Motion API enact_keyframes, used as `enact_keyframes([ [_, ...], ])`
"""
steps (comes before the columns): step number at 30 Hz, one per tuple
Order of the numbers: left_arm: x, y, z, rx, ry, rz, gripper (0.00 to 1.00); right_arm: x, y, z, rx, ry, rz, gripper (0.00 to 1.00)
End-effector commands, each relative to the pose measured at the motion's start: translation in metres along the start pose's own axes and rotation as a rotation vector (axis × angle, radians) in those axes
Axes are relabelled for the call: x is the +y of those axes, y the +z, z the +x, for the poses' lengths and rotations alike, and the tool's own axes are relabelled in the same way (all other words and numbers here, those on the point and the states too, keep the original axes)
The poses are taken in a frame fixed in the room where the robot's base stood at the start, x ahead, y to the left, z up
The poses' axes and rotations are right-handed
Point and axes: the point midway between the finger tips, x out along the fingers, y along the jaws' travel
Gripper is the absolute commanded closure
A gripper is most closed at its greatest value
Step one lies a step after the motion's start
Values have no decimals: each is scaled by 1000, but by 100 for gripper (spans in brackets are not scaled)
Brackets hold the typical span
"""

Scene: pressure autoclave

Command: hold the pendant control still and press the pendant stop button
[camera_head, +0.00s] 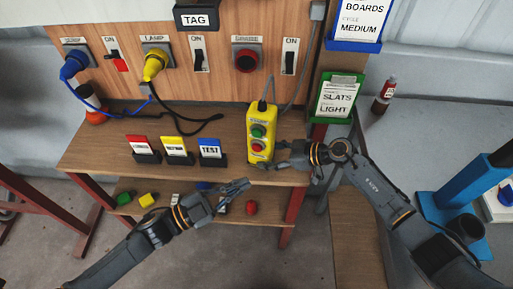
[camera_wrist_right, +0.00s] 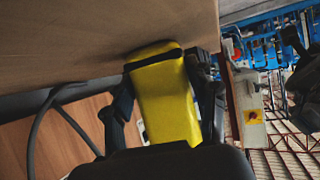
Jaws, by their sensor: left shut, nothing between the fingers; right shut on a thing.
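My right gripper (camera_head: 277,157) comes from the right and is shut on the pendant's lower part. In the right wrist view the yellow pendant body (camera_wrist_right: 165,98) sits between the two fingers (camera_wrist_right: 163,112), and its button face is hidden. My left gripper (camera_head: 243,186) is shut and empty. It shows below and slightly left of the pendant, apart from it.
Red, yellow and blue card holders (camera_head: 176,148) stand on the shelf (camera_head: 105,150) left of the pendant. Small coloured items, including a red one (camera_head: 251,208), lie below. A green-framed sign (camera_head: 338,97) is at the right.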

Motion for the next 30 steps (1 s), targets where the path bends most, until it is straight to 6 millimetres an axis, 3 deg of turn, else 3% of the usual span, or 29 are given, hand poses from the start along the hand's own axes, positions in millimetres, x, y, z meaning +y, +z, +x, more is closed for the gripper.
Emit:
enact_keyframes([
  [15, -34, 33, 46, 0, 0, 0, 100, -1, 3, 1, -5, -3, 3, 60],
  [30, -37, 38, 52, 0, 0, -1, 100, -1, 3, 1, -5, -3, 3, 60],
])
